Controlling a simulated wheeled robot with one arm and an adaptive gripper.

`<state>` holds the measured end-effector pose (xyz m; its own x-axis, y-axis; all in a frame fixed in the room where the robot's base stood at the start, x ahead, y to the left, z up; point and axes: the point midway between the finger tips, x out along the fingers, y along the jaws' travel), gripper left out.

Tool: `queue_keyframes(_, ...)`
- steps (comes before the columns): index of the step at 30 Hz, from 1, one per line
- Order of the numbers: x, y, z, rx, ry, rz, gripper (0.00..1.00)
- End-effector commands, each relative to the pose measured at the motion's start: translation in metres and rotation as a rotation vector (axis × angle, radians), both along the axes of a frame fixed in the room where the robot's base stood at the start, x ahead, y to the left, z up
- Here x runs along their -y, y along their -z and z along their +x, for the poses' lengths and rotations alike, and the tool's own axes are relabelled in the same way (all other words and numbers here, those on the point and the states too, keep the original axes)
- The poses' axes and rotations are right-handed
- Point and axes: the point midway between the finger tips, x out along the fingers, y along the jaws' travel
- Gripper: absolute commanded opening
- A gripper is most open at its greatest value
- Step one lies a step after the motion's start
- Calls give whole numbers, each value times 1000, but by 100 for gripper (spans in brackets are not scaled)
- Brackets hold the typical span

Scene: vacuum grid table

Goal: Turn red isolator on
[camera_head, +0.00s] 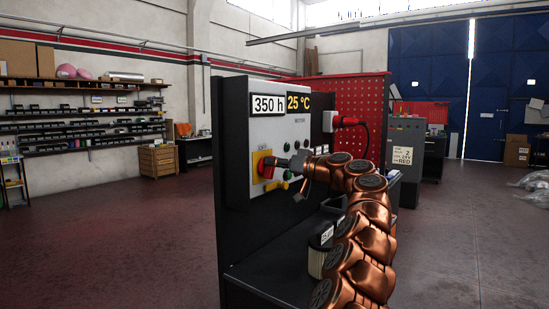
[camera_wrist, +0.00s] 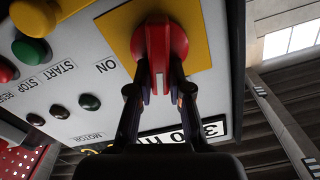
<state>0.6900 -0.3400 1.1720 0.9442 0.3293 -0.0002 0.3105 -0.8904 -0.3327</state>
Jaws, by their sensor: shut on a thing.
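The red isolator (camera_head: 268,166) is a red rotary handle on a yellow plate, on the front of a light grey control panel (camera_head: 292,132). In the wrist view the red handle (camera_wrist: 160,40) lies lengthwise up and down the picture against its yellow plate (camera_wrist: 200,25). My gripper (camera_head: 280,163) reaches the handle from the right. In the wrist view the fingers of my gripper (camera_wrist: 161,78) are shut on the handle, one on each side. An ON label (camera_wrist: 105,66) is printed left of the plate. The handle is partly hidden in the head view.
A red plug (camera_head: 345,122) sticks out at right. Floor at left is clear.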

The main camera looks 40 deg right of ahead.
Motion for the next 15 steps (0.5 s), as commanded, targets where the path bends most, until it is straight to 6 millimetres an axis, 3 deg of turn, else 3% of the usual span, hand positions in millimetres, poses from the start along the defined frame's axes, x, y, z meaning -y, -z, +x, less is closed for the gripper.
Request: queue_keyframes(15,8,-1,2,-162,0,467,0)
